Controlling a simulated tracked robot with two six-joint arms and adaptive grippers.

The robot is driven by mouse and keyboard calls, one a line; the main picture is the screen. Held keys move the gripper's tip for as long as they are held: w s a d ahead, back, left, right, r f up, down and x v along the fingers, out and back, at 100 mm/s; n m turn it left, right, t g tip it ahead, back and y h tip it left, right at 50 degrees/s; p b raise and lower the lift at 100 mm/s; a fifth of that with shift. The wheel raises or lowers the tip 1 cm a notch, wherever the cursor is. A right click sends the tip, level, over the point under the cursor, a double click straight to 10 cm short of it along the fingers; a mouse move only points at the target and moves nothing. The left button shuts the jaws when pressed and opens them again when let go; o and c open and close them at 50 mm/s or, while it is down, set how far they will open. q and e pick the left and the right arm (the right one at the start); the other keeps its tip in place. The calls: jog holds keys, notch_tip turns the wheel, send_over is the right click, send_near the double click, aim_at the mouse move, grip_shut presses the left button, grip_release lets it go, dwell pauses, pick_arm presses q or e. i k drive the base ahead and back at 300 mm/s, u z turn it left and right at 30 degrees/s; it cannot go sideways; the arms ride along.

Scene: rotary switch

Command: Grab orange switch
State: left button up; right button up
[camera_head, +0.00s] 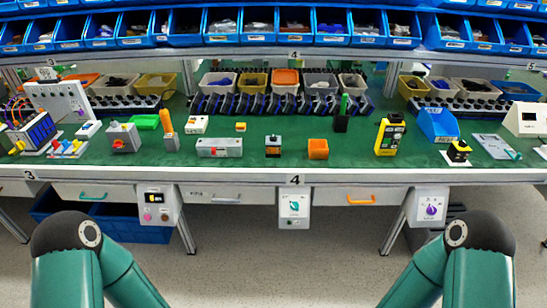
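No single orange switch stands out clearly. A small box with a dark and orange-brown top (273,145) stands at the middle of the green bench top. A plain orange open box (318,149) stands just right of it. A grey box with a small red part (219,147) lies to the left. Only the upper parts of my two arms show at the bottom corners. Both of my grippers are out of view, so their distance from these things is hidden.
The green bench (345,172) holds a yellow device (389,135), a blue bin (437,124) and an orange-handled tool (167,121). Panels with a teal knob (294,206) and a purple knob (431,208) hang below its front edge. Blue bins line the back shelf.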

aim_at(272, 149)
jog(key=u, duration=0.25)
jog(key=i, duration=0.55)
jog(key=u, duration=0.6)
jog(key=i, duration=0.95)
jog(key=z, duration=0.45)
